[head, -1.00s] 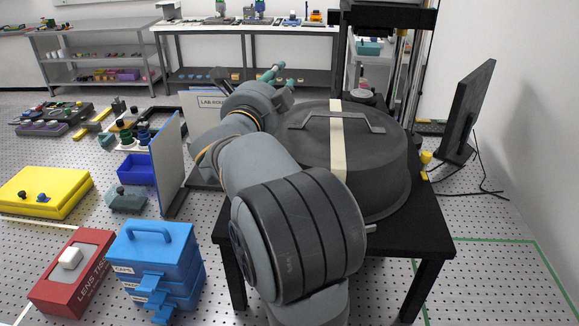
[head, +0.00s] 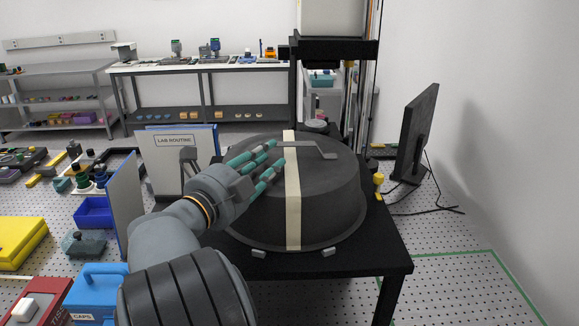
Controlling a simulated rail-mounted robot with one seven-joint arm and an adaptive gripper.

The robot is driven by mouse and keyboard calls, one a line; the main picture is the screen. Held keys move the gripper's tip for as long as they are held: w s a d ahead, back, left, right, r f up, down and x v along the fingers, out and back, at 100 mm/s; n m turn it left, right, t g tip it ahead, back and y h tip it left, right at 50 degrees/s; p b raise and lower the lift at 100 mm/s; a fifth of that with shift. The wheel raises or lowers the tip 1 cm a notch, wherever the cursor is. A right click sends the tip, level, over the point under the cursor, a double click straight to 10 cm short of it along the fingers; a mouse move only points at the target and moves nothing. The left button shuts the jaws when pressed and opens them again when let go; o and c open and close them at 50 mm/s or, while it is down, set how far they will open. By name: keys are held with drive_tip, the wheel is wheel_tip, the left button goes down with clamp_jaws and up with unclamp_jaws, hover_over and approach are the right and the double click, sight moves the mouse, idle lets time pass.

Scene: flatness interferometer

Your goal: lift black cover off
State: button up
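The black cover (head: 335,200) is a round, low dome with a cream stripe across it and a flat bar handle (head: 318,150) on top. It sits on the black table (head: 392,262). My gripper (head: 270,160), with teal fingers, is in front of the cover's upper left part, near the left end of the handle. The fingers look spread, with nothing seen between them. I cannot tell whether they touch the cover. The handle's left end is partly hidden near the fingers.
A monitor (head: 417,135) stands right of the cover, with cables behind it. A dark frame (head: 335,48) rises behind the cover. A "LAB ROUTINE" board (head: 172,142) and a grey panel (head: 125,205) stand left. The floor at right is mostly clear.

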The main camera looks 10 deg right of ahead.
sight(282, 146)
drive_tip(key=p+x, duration=0.1)
drive_tip(key=x, duration=0.3)
drive_tip(key=shift+d+r+p, duration=0.1)
drive_tip(key=shift+p, duration=0.3)
drive_tip(key=shift+s, duration=0.1)
drive_tip(key=shift+c, duration=1.2)
drive_tip(key=c, duration=0.4)
drive_tip(key=shift+r, duration=0.2)
clamp_jaws()
